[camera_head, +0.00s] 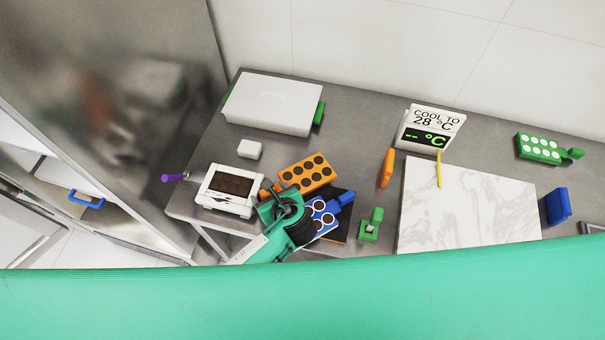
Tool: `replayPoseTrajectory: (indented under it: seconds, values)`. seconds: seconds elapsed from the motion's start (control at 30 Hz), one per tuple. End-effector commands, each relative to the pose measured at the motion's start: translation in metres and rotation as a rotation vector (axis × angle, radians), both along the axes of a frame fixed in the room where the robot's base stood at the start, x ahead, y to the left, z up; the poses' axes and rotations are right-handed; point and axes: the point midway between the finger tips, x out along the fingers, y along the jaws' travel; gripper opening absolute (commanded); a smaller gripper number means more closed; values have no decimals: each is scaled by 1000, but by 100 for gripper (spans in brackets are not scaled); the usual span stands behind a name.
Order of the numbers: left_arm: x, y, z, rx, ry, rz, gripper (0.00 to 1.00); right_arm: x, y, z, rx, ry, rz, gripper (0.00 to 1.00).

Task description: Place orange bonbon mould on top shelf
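The orange bonbon mould (308,172), with dark round cavities, lies on the grey table left of centre. A small orange part, apparently its handle, shows at its lower left beside my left gripper (270,192). My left arm comes in from the lower left and covers the area just below the mould. The fingertips are too small and covered to show whether they grip the handle. At the far left, an open cabinet shows pale shelves (62,174); its top is cut off by the picture edge. My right gripper is not in view.
A blue mould (322,216) on a dark pad lies right beside my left gripper. A white box with a dark chocolate-like slab (232,186) stands to its left. A blue-handled item (87,200) sits in the cabinet. A marble slab (468,205) fills the right side.

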Motion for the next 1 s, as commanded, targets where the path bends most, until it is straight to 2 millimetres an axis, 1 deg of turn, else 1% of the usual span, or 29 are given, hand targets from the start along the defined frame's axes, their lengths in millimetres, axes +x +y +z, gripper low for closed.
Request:
replayPoseTrajectory:
  seconds: [0.13, 0.33, 0.37, 0.4, 0.57, 0.6, 0.67, 0.87, 1.0]
  values:
    - [7, 3, -6, 0, 0, 0, 71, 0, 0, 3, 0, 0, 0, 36]
    - [7, 4, -7, -1, 0, -1, 71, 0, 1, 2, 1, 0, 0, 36]
    - [7, 4, -7, 0, 0, 0, 69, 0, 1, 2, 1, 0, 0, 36]
    - [7, 4, -7, 0, 0, 0, 61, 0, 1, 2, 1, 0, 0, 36]
    - [7, 4, -7, 0, 1, 0, 30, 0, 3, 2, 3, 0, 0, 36]
    - [7, 4, -7, 0, 0, 0, 22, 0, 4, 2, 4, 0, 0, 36]
    - [7, 3, -6, -1, -1, 0, 11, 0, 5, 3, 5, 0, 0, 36]
    - [7, 3, -6, -2, -1, 0, 11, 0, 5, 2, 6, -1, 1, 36]
    - [7, 3, -2, -3, -3, 0, 11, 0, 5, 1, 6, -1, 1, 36]
